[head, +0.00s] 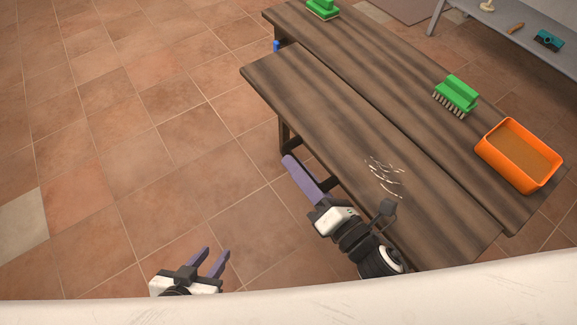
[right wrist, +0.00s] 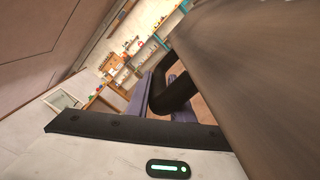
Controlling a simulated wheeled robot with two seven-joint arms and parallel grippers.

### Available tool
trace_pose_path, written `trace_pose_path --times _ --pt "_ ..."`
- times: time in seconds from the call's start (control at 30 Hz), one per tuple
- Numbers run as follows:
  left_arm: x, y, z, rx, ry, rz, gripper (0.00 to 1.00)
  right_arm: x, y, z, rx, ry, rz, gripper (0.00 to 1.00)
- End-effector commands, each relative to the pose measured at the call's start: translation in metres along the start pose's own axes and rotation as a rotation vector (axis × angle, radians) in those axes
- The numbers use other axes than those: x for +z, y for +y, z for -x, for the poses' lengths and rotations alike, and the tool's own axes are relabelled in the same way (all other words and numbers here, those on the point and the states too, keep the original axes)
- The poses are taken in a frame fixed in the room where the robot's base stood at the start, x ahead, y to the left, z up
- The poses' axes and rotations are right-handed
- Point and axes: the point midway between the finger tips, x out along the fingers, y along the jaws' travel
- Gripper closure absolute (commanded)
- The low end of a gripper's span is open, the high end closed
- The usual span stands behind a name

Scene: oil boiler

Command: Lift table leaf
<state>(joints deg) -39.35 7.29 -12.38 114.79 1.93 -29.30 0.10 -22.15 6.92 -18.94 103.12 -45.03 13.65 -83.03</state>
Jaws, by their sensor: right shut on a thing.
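The table leaf (head: 330,115) is the near dark-wood section of the table, beside the far section (head: 385,70) along a seam. It looks about level. My right gripper (head: 289,161) is at the leaf's near-left edge, its purple fingers pointing away from me. In the right wrist view the fingers (right wrist: 160,98) are shut on a dark curved bar (right wrist: 176,95) beside the large brown underside or face of the leaf (right wrist: 265,70). How the bar joins the leaf is hidden. My left gripper (head: 213,256) is open and empty above the floor, left of the table.
A green brush (head: 457,92) and an orange tray (head: 518,155) with brownish contents stand on the far section. Another green brush (head: 323,9) is at its far end. White marks (head: 384,178) are on the leaf. A grey bench (head: 515,35) is behind. The tiled floor (head: 130,130) at left is clear.

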Motion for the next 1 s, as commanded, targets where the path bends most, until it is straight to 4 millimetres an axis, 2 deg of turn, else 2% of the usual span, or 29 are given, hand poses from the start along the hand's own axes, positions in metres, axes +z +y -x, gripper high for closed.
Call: trace_pose_path --times 0.2,0.57,0.6,0.67,1.0 --pt "-0.0033 0.0002 0.0035 -0.001 0.000 0.002 0.69 0.0087 0.0044 0.0042 -0.007 -0.014 -0.025 1.00" --pt "0.0018 -0.0003 0.0018 -0.001 -0.009 0.003 0.69 0.0092 0.0039 0.0039 -0.007 -0.015 -0.027 1.00" --pt "0.0017 -0.0003 0.0018 -0.001 -0.008 0.003 0.69 0.0092 0.0039 0.0039 -0.007 -0.015 -0.027 0.73" --pt "0.0015 -0.0004 0.0018 -0.001 -0.008 0.003 0.69 0.0092 0.0037 0.0039 -0.007 -0.015 -0.027 0.64" --pt "-0.0021 -0.0004 0.0023 -0.001 0.000 0.003 0.69 0.0085 0.0025 0.0080 -0.009 -0.014 -0.029 0.64"
